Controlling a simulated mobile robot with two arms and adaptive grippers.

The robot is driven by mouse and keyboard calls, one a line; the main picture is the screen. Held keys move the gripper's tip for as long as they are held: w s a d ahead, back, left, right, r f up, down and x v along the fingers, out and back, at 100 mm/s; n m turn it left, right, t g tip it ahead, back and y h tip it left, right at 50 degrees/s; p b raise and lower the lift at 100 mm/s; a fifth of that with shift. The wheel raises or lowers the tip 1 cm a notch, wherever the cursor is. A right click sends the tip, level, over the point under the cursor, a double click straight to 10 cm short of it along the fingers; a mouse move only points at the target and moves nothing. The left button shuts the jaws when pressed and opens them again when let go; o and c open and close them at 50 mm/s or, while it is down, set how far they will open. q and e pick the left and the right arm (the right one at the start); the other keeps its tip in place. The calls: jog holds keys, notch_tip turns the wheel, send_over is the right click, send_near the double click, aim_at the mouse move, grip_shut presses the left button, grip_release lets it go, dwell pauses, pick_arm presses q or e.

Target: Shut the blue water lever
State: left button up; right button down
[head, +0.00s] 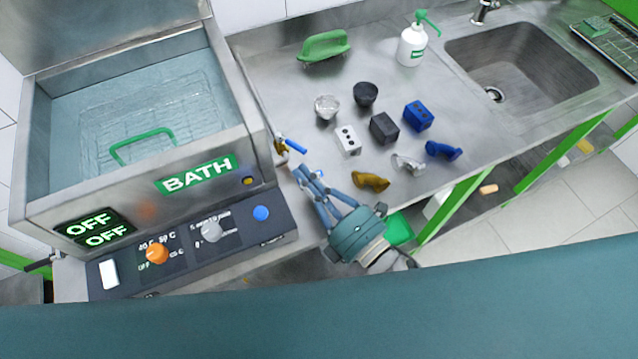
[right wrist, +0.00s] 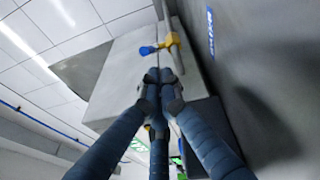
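The blue water lever (head: 296,146) sticks out from a small brass valve (head: 281,152) on the right side of the bath. In the right wrist view the blue lever (right wrist: 148,50) points left from the yellow valve body (right wrist: 170,43), just beyond my fingertips. My right gripper (head: 304,173) is close to the lever, on its near side in the head view. A small gap shows between them. In the right wrist view its fingertips (right wrist: 160,77) are drawn together, with nothing seen between them. My left gripper is not in view.
The water-filled bath (head: 200,143) stands at left, above a control panel (head: 185,249) with knobs. On the steel counter are a green handle (head: 324,46), a white bottle (head: 411,46) and several small parts, including a yellow piece (head: 370,181) near my right gripper. A sink (head: 520,65) is at right.

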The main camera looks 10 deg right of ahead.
aim_at(291, 143)
jog(key=shift+p+x, duration=0.3)
jog(key=shift+x, duration=1.3)
jog(key=shift+w+d, duration=0.3)
jog(key=shift+d, duration=0.2)
jog(key=shift+w+d, duration=0.25)
jog(key=shift+d, duration=0.2)
